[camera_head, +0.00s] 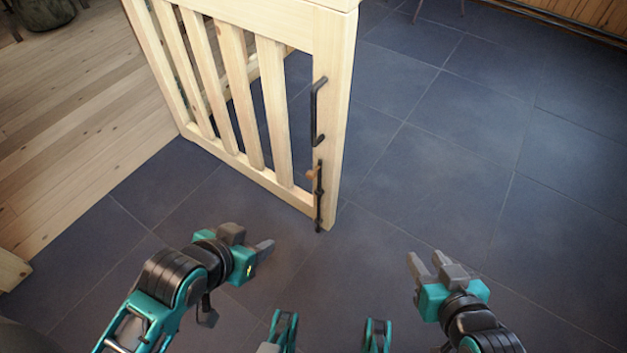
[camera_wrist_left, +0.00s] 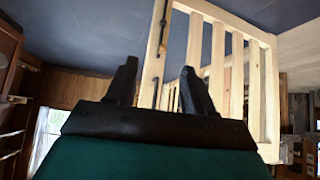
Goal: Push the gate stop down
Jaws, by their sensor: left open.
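The gate stop (camera_head: 319,200) is a thin black upright rod on the lower part of the pale wooden gate's end post (camera_head: 335,120), with a small orange-brown knob (camera_head: 312,174) near its top. Its lower tip is by the post's bottom; whether it touches the floor I cannot tell. My left gripper (camera_head: 252,245) is open and empty, left of and nearer than the stop, apart from it. In the left wrist view, which looks upside down, the stop (camera_wrist_left: 163,28) shows beyond my open fingers (camera_wrist_left: 160,88). My right gripper (camera_head: 427,264) looks open and empty, right of the gate.
A black handle (camera_head: 316,112) sits on the post above the stop. The slatted gate (camera_head: 235,90) runs back to the left. A wooden plank floor (camera_head: 70,130) lies at the left.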

